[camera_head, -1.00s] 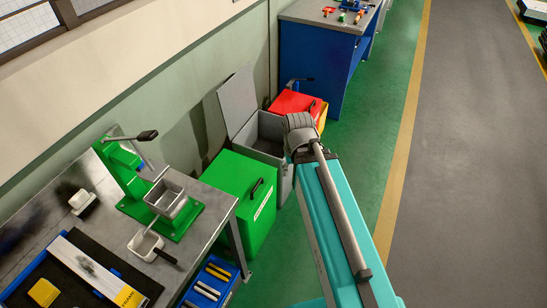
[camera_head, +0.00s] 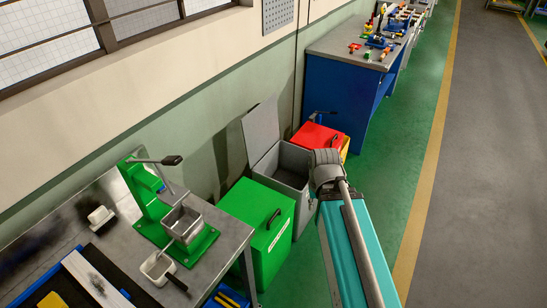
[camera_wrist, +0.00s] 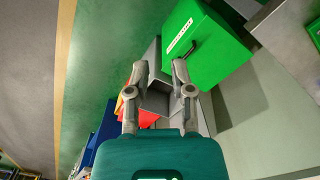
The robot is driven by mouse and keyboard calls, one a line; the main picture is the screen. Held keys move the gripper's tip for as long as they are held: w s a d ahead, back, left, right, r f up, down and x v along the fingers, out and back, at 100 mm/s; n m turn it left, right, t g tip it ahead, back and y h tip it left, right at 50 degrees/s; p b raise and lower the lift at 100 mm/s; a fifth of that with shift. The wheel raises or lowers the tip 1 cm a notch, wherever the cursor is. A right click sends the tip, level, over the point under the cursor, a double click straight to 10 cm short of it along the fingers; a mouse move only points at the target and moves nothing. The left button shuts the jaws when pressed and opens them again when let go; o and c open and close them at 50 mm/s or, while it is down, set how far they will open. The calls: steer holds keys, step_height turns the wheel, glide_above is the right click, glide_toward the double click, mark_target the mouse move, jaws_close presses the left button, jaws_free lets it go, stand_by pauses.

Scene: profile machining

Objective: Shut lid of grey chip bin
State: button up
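The grey chip bin (camera_head: 297,164) stands on the floor between the green bin and the red bin. Its lid (camera_head: 261,131) is open, standing up on the wall side and tilted back. In the wrist view the bin's grey side (camera_wrist: 152,54) shows between my fingers, with part of its inside below. My gripper (camera_wrist: 159,72) is open and empty, with its two fingers apart over the bin. In the head view my arm's end is at the bin's right side and hides its right edge; the fingers cannot be made out there.
The green bin (camera_head: 257,222), lid shut, is close on the near side, also in the wrist view (camera_wrist: 209,48). The red bin (camera_head: 318,137) is just beyond. A grey-topped bench (camera_head: 110,238) is at left, a blue workbench (camera_head: 335,85) behind. Green floor is free at right.

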steer(key=shift+f+b, duration=0.35)
steer(key=shift+f, duration=0.25)
steer(key=shift+c, duration=1.1)
step_height(320, 180, down, 4)
steer(key=b, duration=0.4)
steer(key=shift+f, duration=0.1)
jaws_close()
steer(key=shift+s, duration=0.2)
